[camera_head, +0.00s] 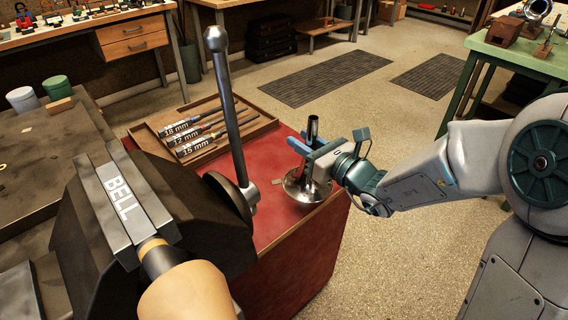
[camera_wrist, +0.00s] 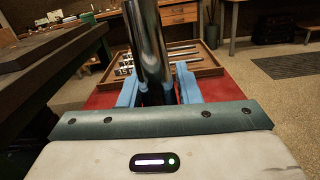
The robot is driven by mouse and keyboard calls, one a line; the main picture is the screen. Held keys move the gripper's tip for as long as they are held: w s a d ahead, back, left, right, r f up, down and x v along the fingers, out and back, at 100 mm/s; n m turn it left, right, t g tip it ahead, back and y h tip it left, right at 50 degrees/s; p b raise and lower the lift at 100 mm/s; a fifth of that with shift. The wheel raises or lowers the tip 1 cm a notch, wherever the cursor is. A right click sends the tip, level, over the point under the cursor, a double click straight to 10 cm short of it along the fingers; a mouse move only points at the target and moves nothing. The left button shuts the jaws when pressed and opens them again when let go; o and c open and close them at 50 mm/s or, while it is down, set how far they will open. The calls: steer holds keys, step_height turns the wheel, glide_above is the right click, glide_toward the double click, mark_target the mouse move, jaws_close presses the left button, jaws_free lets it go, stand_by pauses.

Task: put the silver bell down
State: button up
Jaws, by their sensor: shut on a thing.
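The silver bell (camera_head: 306,188) is upright, with its flared rim down at the right part of the red bench top (camera_head: 275,215) and its narrow tube pointing up. I cannot tell whether the rim touches the red surface. My gripper (camera_head: 312,150) comes in from the right and is shut on the tube of the bell. In the wrist view the tube (camera_wrist: 149,45) stands between the blue fingers, and the flare is hidden below.
A wooden tray (camera_head: 205,130) with labelled rods lies behind on the red top. A dark vise-like block marked BELL (camera_head: 120,195) and an upright metal lever (camera_head: 230,105) stand left of the bell. The red top's right edge is close.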

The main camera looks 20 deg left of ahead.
steer(key=w+a+f+b, duration=0.1)
steer(key=a+f, duration=0.3)
steer(key=f, duration=0.2)
steer(key=shift+a+f, duration=0.2)
steer(key=shift+f, duration=0.15)
steer(key=shift+w, duration=0.1)
steer(key=shift+f+b, duration=0.2)
steer(key=shift+b, duration=0.2)
steer(key=o, duration=1.1)
steer(key=shift+r, duration=0.1)
